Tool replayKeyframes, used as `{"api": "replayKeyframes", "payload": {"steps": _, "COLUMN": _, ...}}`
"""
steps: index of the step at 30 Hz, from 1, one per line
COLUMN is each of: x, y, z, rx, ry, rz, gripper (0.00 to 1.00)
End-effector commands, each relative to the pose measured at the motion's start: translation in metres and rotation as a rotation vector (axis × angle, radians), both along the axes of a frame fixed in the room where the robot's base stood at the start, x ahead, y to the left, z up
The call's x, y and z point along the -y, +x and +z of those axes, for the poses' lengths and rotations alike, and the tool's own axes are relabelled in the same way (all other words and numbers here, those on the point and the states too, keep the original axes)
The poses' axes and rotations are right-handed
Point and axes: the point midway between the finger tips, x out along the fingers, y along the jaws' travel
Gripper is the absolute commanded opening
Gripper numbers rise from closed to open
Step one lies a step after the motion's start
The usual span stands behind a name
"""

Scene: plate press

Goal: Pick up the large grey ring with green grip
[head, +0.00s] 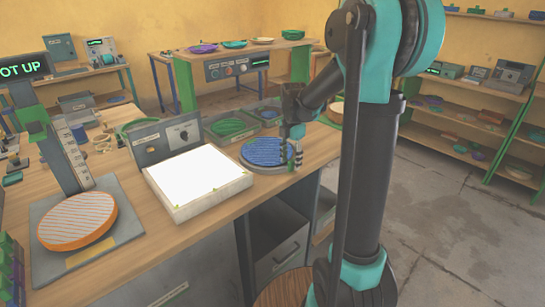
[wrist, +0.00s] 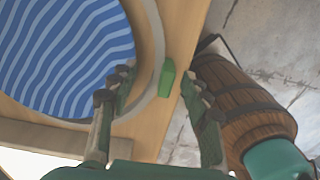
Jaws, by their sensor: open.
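The large grey ring (head: 257,170) lies flat on the bench around a blue disc with wavy stripes (head: 262,151). In the wrist view the ring (wrist: 154,38) curves along the right side of the blue disc (wrist: 60,50). Its green grip (wrist: 167,80) stands at the ring's outer edge. My gripper (head: 293,152) is over the ring's right side. In the wrist view my gripper (wrist: 157,77) is open, with one finger over the ring side and the other beyond the grip. The grip shows between the fingers; I cannot tell whether they touch it.
A lit white panel box (head: 195,182) stands left of the ring. A grey control box (head: 168,138) and green rings in a tray (head: 230,127) are behind it. A press base with an orange striped disc (head: 77,220) is at far left. The bench edge is close to the ring.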

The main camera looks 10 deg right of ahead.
Motion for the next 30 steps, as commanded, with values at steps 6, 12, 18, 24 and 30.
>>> {"api": "replayKeyframes", "payload": {"steps": 6, "x": 0.0000, "y": 0.0000, "z": -0.0021, "rx": 0.000, "ry": 0.000, "rz": 0.000, "gripper": 0.48}}
{"api": "replayKeyframes", "payload": {"steps": 12, "x": 0.0001, "y": -0.0001, "z": -0.0019, "rx": 0.000, "ry": 0.000, "rz": 0.000, "gripper": 0.27}}
{"api": "replayKeyframes", "payload": {"steps": 18, "x": 0.0001, "y": -0.0001, "z": -0.0018, "rx": 0.000, "ry": 0.000, "rz": 0.000, "gripper": 0.02}}
{"api": "replayKeyframes", "payload": {"steps": 24, "x": 0.0001, "y": -0.0001, "z": -0.0017, "rx": 0.000, "ry": 0.000, "rz": 0.000, "gripper": 0.00}}
{"api": "replayKeyframes", "payload": {"steps": 30, "x": 0.0001, "y": -0.0001, "z": 0.0009, "rx": 0.000, "ry": 0.000, "rz": 0.000, "gripper": 0.00}}
